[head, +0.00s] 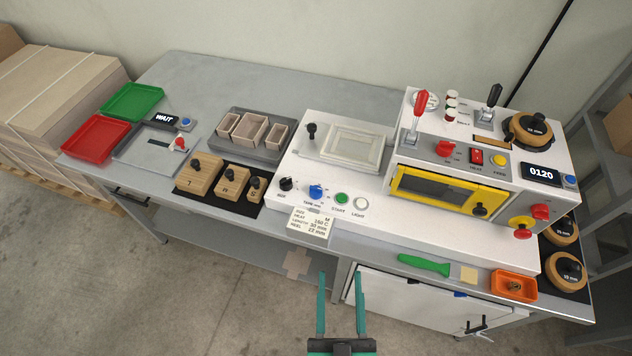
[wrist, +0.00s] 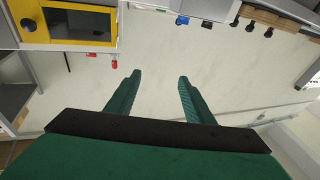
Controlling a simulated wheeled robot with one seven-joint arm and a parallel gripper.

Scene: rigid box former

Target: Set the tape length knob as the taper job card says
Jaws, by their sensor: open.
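The blue tape length knob (head: 316,191), labelled TAPE mm, sits on the front left of the white machine, between a black knob (head: 286,184) and the green start button (head: 341,198). Its pointer setting is too small to read. The job card (head: 310,223) hangs below the knobs; its small print seems to give a size of M, a heat of 160 C, a length of 30 mm and a reel of 22 mm. My gripper (head: 340,274) is open and empty, in front of the bench and below the knob, apart from it. In the wrist view its fingers (wrist: 159,76) show nothing between them.
A white light button (head: 361,203) is right of the start button. Wooden blocks (head: 229,182) stand left of the knobs. A green-handled tool (head: 424,265) and an orange tray (head: 513,285) lie along the front edge. The space around my gripper is clear.

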